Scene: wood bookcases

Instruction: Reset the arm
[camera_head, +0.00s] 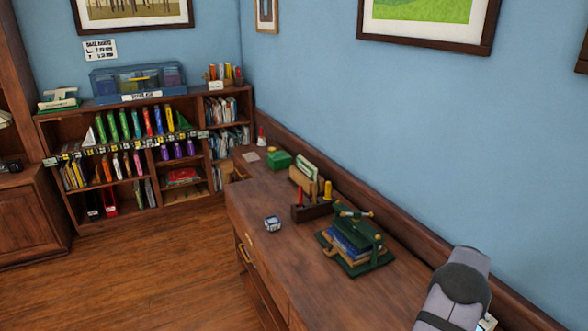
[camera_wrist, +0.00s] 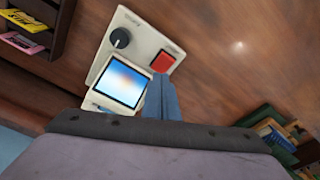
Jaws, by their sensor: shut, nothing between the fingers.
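My gripper (camera_wrist: 161,92) shows in the wrist view as narrow blue-grey fingers held together, with nothing between them. The fingers overlap the right edge of a cream control device (camera_wrist: 150,42) with a black knob, a red button (camera_wrist: 162,62) and a lit screen (camera_wrist: 123,86). I cannot tell whether they touch it. In the head view my arm (camera_head: 460,290) is at the lower right, over the near end of the wooden counter (camera_head: 335,285). The fingertips are hidden there, and only a sliver of the device (camera_head: 487,322) shows beside the arm.
A green book press (camera_head: 352,245) holding books stands on the counter, left of my arm. A dark holder (camera_head: 312,211), a small blue-and-white box (camera_head: 272,223) and a green box (camera_head: 279,159) sit farther back. The wall borders the counter's right side. Bookcases (camera_head: 150,150) stand behind.

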